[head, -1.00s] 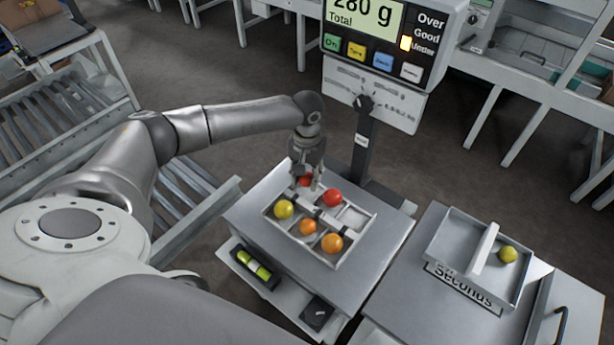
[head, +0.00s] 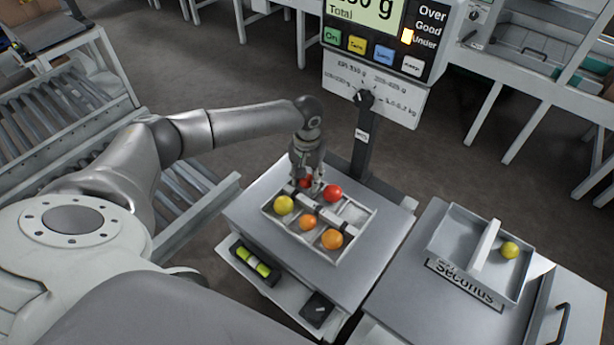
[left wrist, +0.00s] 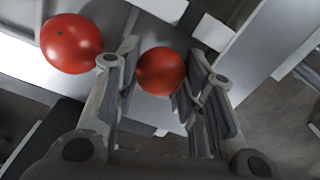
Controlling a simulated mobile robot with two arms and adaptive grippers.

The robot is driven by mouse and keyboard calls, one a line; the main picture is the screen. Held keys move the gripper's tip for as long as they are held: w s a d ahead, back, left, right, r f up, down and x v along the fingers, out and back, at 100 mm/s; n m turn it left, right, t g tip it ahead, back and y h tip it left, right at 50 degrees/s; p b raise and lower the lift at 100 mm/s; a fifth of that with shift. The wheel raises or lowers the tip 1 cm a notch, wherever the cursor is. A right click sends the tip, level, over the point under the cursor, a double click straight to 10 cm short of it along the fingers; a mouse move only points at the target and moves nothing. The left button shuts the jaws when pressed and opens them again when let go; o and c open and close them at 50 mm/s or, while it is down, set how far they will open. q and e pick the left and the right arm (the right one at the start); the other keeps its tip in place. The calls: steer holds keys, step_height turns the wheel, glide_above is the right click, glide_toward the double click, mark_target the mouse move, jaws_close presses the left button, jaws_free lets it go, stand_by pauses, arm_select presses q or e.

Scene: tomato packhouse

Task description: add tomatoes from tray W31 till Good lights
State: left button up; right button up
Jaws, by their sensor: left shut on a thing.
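My left gripper (head: 307,185) points down over the back left compartment of a grey divided tray (head: 290,232) on the scale plate. It is shut on a red tomato (left wrist: 160,72), which shows between the fingers in the left wrist view. Beside it in the tray is another red tomato (head: 333,193); a yellow tomato (head: 284,205) and two orange ones (head: 308,223) (head: 332,239) are in front. The back right compartment is empty. The scale display (head: 365,10) is cut off at the top. No W31 label is legible. My right gripper is not in view.
A Seconds tray (head: 440,245) with a yellow-green tomato (head: 509,250) stands on the right-hand table. A level (head: 254,263) with a yellow vial is at the scale's front. The scale's post (head: 361,145) rises just behind the tray. A roller conveyor (head: 190,200) lies left.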

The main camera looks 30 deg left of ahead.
arm_select(q)
steer(key=shift+f, duration=0.35)
steer(key=o, duration=0.8)
steer(key=c, duration=0.3)
step_height(320, 180, up, 7)
steer(key=p, duration=0.9)
stand_by(0.5)
